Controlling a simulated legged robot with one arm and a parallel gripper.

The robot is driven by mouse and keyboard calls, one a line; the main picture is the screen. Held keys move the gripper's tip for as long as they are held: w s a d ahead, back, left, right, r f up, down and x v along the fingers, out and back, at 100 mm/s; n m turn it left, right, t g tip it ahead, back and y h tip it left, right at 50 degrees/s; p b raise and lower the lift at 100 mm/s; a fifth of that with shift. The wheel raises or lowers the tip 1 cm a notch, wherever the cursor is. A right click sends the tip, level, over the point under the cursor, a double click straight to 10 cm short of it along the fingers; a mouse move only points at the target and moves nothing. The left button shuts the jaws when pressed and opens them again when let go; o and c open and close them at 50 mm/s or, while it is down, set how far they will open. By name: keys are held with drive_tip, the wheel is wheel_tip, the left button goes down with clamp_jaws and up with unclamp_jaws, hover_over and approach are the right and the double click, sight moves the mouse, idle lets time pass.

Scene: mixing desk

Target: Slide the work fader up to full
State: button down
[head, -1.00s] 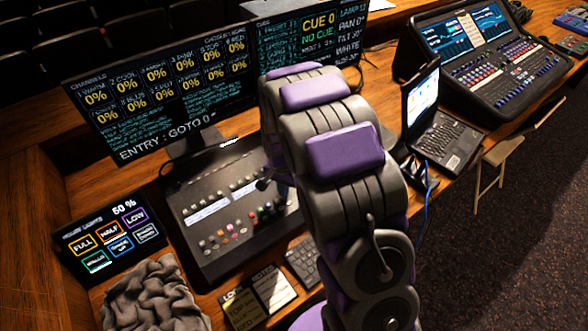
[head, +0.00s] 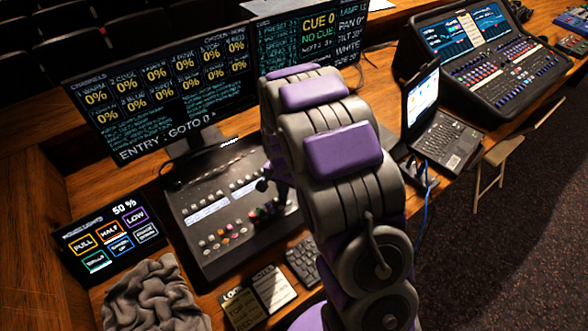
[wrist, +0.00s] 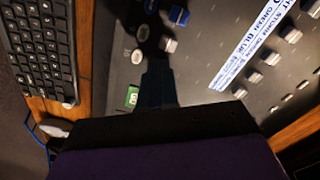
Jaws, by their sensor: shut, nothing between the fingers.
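The dark lighting console (head: 205,235) lies on the desk below the left monitor, partly hidden by my arm. Its rows of faders and label strips show in the head view. My gripper (wrist: 157,82) points down over the console face in the wrist view, a dark narrow shape with no gap and nothing held. A blue cap (wrist: 179,16) and a pale cap (wrist: 169,45) lie just beyond it. More fader caps (wrist: 254,77) run beside the white label strip (wrist: 240,45). I cannot tell which one is the work fader, or whether my fingertips touch anything.
A lights panel (head: 108,235) reading 50 % stands at the left, beside a crumpled grey cloth (head: 155,295). Monitors (head: 160,90) stand behind the console. A keyboard (wrist: 42,45) lies beside it.

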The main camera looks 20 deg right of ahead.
drive_tip(key=shift+w, duration=0.2)
drive_tip(key=shift+w+a+p, duration=0.3)
drive_tip(key=shift+w+p, duration=0.05)
drive_tip(key=shift+w, duration=0.4)
drive_tip(key=shift+w+a, duration=0.1)
drive_tip(key=shift+w, duration=0.2)
idle(0.3)
drive_tip(key=shift+w+a+f+p, duration=0.1)
drive_tip(key=shift+w+a+p, duration=0.1)
drive_tip(key=shift+w, duration=0.25)
drive_tip(key=shift+w+a+p, duration=0.1)
drive_tip(key=shift+w+p, duration=0.05)
drive_tip(key=shift+w, duration=0.25)
drive_tip(key=shift+w+a, duration=0.1)
drive_tip(key=shift+w, duration=0.2)
drive_tip(key=shift+w+a+p, duration=0.1)
drive_tip(key=shift+w+p, duration=0.2)
drive_tip(key=shift+w, duration=0.1)
drive_tip(key=shift+r+p, duration=0.9)
drive_tip(key=shift+r, duration=1.65)
